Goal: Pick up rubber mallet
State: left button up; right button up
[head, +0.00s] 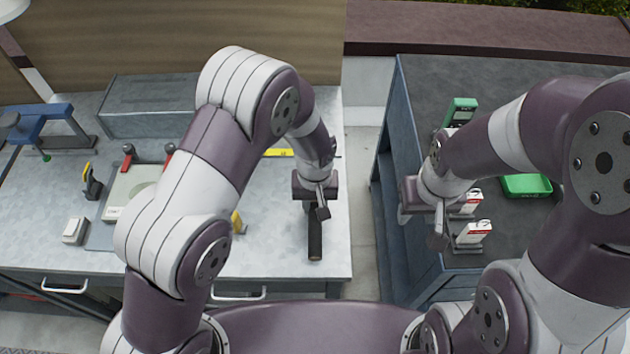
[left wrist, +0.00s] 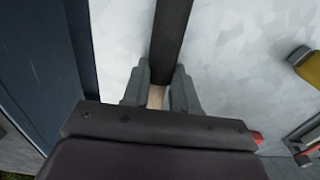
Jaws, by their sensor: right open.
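The rubber mallet lies near the right edge of the grey workbench. Its black handle grip (head: 315,238) sticks out toward me below my left gripper (head: 320,213). In the left wrist view the black grip (left wrist: 173,40) runs up from between the two fingers of my left gripper (left wrist: 160,88), and a pale wooden part shows between them. One finger is on each side of the handle; whether they press on it is unclear. The mallet's head is hidden. My right gripper (head: 438,240) is open and empty, by the front of the dark cabinet.
The workbench (head: 275,215) holds a grey box (head: 150,105), a blue clamp-like tool (head: 40,125) and a white device (head: 130,190). A gap separates it from the dark cabinet (head: 420,110), which carries red-and-white boxes (head: 472,233) and a green tray (head: 526,186).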

pick_arm(q)
grip_shut()
jog(key=shift+w+r, duration=0.1)
jog(key=shift+r, duration=0.05)
